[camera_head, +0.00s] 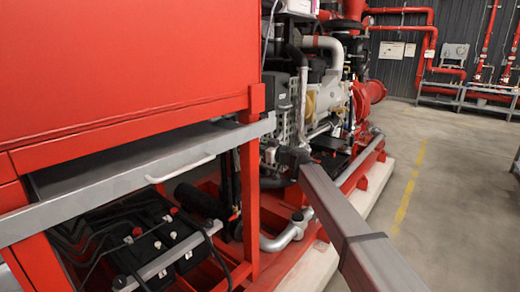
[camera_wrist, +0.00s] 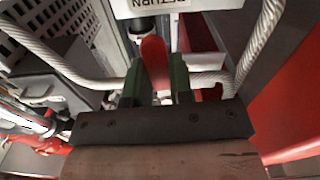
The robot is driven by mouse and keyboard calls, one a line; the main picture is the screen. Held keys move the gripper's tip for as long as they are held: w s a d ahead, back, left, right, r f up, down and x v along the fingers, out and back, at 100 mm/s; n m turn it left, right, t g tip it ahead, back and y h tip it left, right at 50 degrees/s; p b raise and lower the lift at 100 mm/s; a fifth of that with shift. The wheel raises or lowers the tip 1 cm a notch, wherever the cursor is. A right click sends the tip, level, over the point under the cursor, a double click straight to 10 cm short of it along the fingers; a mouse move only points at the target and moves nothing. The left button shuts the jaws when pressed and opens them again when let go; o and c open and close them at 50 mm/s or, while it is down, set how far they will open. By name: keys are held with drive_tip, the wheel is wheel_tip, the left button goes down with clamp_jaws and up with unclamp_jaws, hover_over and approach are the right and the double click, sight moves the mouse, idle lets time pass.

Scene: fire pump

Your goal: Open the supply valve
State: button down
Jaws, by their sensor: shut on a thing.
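In the wrist view, my gripper (camera_wrist: 157,80) has its two green-padded fingers on either side of a red lever handle (camera_wrist: 154,55) and is shut on it. The handle's tip sticks up past the fingers. I cannot tell from these frames whether this is the supply valve's handle. In the head view my arm reaches to the engine's side, and the gripper and handle cannot be made out there.
Braided hoses (camera_wrist: 60,62) run on both sides of my fingers. A red panel (camera_wrist: 295,105) is at the right of the wrist view. In the head view, a red cabinet (camera_head: 120,60) and batteries (camera_head: 160,240) are at left. Floor (camera_head: 430,190) at right is clear.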

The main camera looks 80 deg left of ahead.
drive_tip(key=n, duration=0.2)
drive_tip(key=w+n, duration=0.1)
drive_tip(key=shift+a+r+n, duration=0.15)
drive_tip(key=shift+a+n, duration=0.25)
drive_tip(key=c, duration=1)
unclamp_jaws()
drive_tip(key=v, duration=1)
drive_tip(key=shift+w+d, duration=0.2)
drive_tip(key=shift+d, duration=0.05)
